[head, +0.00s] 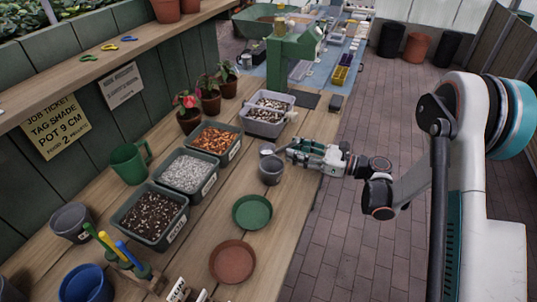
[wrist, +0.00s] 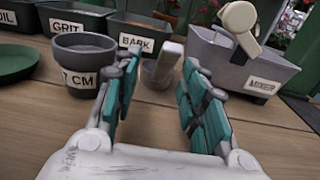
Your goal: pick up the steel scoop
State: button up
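My gripper (head: 290,152) is low over the bench, beside the grey pot. In the wrist view my gripper (wrist: 160,75) has its two green-padded fingers apart, with the scoop handle seen in the gap at their tips. I cannot tell whether the handle is inside or just beyond the tips. Nothing is gripped.
A grey pot marked CM (wrist: 82,65) stands close to my left finger. The MIXER tub (wrist: 222,62), with a pale-handled tool (wrist: 240,20) over it, is close on the right. The BARK bin (head: 215,142) is behind. A green saucer (head: 252,212) lies nearer the bench front.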

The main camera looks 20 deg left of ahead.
aim_at(285, 146)
jog(key=a, duration=0.2)
jog(key=a+b, duration=0.1)
jog(key=a, duration=0.1)
jog(key=shift+w+a, duration=0.1)
jog(key=shift+w, duration=0.3)
grip_shut()
jog(key=shift+r, duration=0.1)
